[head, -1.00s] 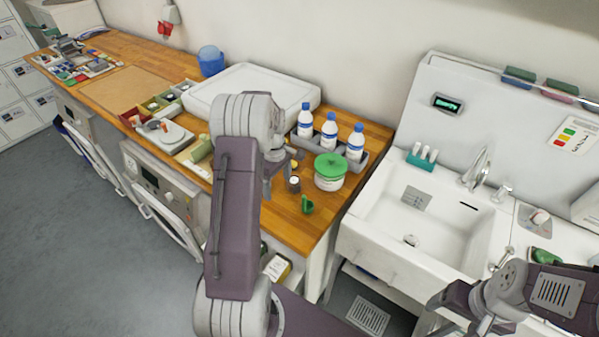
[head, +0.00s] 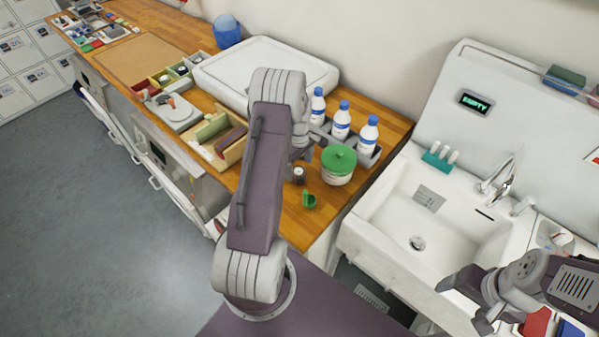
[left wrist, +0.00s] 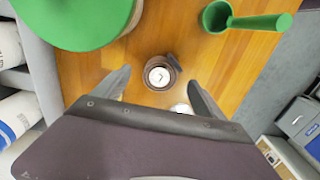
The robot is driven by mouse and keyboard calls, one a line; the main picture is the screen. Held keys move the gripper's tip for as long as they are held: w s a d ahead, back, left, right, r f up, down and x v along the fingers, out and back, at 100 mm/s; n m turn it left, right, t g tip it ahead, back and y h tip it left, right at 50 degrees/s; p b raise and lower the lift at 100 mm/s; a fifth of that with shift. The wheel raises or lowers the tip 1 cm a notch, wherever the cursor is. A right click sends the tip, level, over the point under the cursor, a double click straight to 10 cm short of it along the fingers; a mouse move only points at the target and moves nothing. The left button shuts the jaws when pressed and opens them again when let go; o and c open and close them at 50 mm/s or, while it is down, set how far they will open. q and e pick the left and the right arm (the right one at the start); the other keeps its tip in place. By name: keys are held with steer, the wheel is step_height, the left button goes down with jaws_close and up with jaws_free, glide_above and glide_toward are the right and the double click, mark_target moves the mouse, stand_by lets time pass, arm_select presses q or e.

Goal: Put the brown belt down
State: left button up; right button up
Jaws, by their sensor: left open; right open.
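A small round dark brown thing with a white centre (left wrist: 160,74) stands on the wooden counter. It looks like a coiled belt, but I cannot tell for sure. It also shows in the head view (head: 298,175). My left gripper (left wrist: 160,92) is open, with its fingers on either side of and short of the brown thing, apparently not touching it. In the head view the left gripper (head: 301,153) is above it, partly hidden by my arm. My right gripper (head: 462,292) is open and empty in front of the sink.
A green-lidded white tub (head: 338,167) and a green scoop (head: 309,200) stand close by. Several blue-capped bottles (head: 341,121) stand in a grey rack behind. A wooden divided box (head: 232,155) holds brown and green pieces at left. The sink (head: 425,215) is to the right.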

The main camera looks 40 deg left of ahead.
mark_target(299, 171)
arm_select(q)
steer(key=shift+f+p, duration=0.35)
steer(key=shift+f, duration=1.45)
steer(key=c, duration=1.6)
